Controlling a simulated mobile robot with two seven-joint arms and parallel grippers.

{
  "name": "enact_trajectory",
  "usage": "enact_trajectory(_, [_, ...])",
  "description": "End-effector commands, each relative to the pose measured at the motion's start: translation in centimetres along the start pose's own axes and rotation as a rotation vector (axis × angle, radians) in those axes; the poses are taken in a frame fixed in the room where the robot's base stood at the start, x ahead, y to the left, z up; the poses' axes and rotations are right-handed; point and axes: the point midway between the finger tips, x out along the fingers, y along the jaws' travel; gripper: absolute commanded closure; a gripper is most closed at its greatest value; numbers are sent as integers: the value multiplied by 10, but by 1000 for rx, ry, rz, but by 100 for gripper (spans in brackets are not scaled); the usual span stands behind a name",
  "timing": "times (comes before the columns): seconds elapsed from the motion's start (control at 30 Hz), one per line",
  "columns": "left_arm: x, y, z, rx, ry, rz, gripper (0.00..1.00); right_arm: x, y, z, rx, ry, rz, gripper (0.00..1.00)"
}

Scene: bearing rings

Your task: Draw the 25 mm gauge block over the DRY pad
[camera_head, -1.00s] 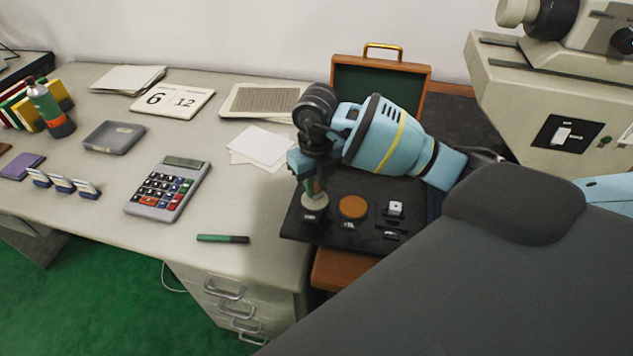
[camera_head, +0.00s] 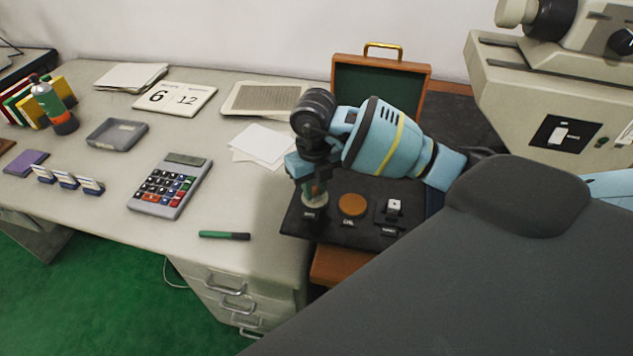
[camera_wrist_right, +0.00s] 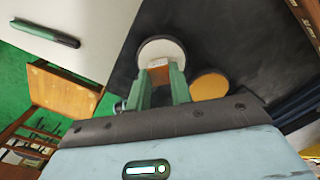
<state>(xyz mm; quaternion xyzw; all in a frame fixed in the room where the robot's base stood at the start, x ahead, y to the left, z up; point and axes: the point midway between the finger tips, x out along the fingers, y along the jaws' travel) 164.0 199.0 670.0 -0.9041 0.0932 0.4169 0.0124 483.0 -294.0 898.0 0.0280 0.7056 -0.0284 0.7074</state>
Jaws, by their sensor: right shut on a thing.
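My right gripper (camera_head: 314,190) points down over a pale round pad (camera_head: 315,200) at the left of the dark mat. My left gripper is not in view.
An orange-brown round pad (camera_head: 352,205) and a small pale piece on a dark stand (camera_head: 394,207) are right of the gripper. An open wooden case (camera_head: 381,83) stands behind. A green marker (camera_head: 224,235) and calculator (camera_head: 170,185) lie left on the desk.

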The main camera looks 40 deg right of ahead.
Motion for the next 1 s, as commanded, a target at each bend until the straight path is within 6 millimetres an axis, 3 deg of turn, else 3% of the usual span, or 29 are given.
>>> enact_trajectory(1.0, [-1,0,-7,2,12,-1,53,3,5,-6,-2,8,0,100])
